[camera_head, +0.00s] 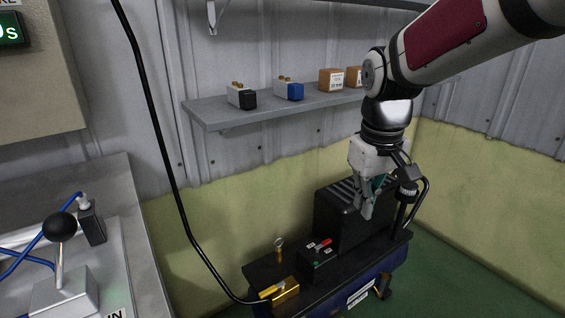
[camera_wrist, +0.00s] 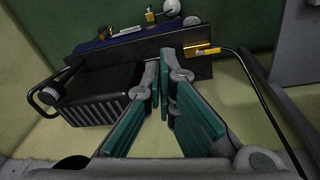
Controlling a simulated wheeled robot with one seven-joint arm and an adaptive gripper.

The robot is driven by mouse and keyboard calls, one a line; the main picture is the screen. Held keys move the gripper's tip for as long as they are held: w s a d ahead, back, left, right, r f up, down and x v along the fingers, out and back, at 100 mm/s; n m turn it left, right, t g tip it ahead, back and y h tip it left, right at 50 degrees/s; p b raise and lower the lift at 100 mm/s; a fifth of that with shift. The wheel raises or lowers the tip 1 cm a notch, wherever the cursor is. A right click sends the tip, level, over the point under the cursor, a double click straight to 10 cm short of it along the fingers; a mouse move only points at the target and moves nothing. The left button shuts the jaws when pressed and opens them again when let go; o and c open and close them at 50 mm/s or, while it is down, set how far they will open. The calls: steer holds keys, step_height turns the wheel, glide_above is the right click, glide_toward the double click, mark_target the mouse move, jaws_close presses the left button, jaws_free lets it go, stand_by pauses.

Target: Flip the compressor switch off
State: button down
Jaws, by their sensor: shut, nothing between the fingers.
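The compressor (camera_head: 345,222) stands on the floor by the wall, with a black ribbed housing and a blue tank (camera_head: 385,275). On its top plate sits a small black switch box (camera_head: 318,262) with a red switch (camera_head: 324,243) and small white labels. My gripper (camera_head: 364,212) points down, shut and empty, in front of the ribbed housing, to the right of and above the switch box. In the wrist view, my teal-padded fingers (camera_wrist: 166,78) converge beside the ribbed housing (camera_wrist: 102,95). The red switch cannot be made out there.
A brass fitting (camera_head: 284,291) with a black hose (camera_head: 160,120) sits left of the switch box, and a small gauge (camera_head: 279,243) stands behind. A wall shelf (camera_head: 215,113) with small boxes hangs above. A bench with a lever (camera_head: 60,228) is at left.

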steer(key=w+f+n+p, duration=0.15)
steer(key=w+f, duration=0.55)
steer(key=w, duration=0.7)
steer(key=n+t+y+p, duration=0.1)
steer(key=t+y, duration=0.1)
glide_above(327, 242)
steer(key=w+a, duration=0.2)
steer(key=w, duration=0.1)
step_height(327, 242, down, 15)
steer(key=shift+w+d+f, duration=0.2)
steer(key=shift+w+f, duration=0.2)
steer(key=shift+f, duration=0.15)
steer(key=shift+s+d+f+b, duration=0.15)
steer(key=shift+f+b, duration=0.9)
steer(key=shift+f, duration=1.3)
steer(key=shift+s+f+b, duration=0.15)
steer(key=shift+f+b, duration=0.85)
steer(key=shift+f, duration=1.35)
